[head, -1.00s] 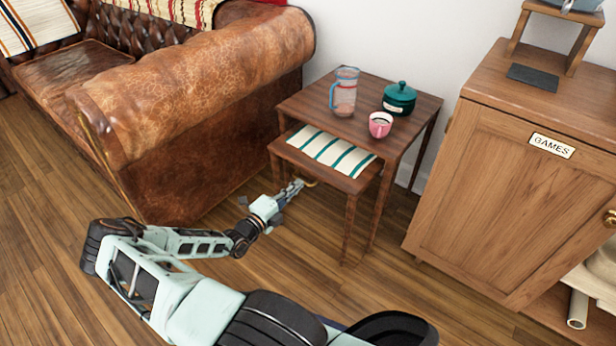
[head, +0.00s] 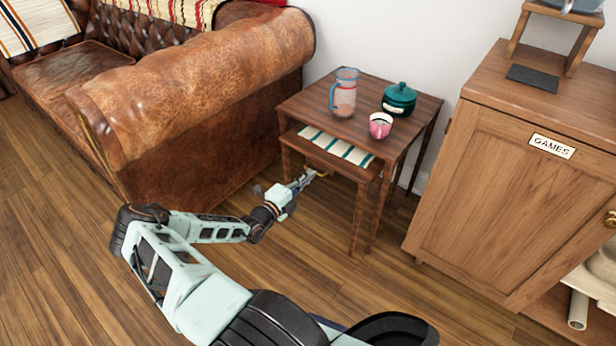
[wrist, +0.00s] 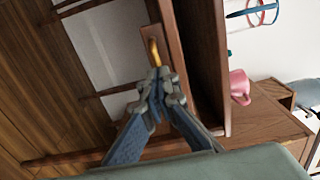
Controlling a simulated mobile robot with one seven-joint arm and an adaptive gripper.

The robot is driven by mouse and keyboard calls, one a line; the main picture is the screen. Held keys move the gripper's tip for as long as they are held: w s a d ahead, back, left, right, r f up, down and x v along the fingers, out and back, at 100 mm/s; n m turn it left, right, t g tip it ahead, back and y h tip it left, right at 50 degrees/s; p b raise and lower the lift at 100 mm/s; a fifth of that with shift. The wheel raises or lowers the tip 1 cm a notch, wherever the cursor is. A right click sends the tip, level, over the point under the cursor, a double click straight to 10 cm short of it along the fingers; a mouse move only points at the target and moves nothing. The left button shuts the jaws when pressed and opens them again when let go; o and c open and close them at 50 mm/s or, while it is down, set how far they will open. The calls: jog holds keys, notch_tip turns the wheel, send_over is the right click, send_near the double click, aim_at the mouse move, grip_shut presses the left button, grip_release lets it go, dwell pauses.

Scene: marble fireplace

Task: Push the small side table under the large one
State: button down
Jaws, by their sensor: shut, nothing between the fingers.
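The small side table (head: 338,168) is mostly under the large side table (head: 300,106), its front edge still sticking out. A striped cloth (head: 336,145) lies on its top, partly covered by the large top. My gripper (head: 309,177) is shut and empty, at the front face of the small table beside its brass handle (wrist: 153,49). In the wrist view my closed fingertips (wrist: 158,85) are right by the handle; I cannot tell whether they touch it.
On the large table stand a glass jug (head: 343,97), a green lidded pot (head: 399,99) and a pink mug (head: 380,126) near the front edge. A leather sofa (head: 215,110) is at left, a GAMES cabinet (head: 500,190) at right. Bare floor lies in front.

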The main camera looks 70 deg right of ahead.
jog(key=shift+s+d, duration=0.1)
jog(key=shift+d, duration=0.05)
jog(key=shift+x, duration=2.7)
jog(key=shift+v, duration=1.9)
jog(key=v, duration=1.4)
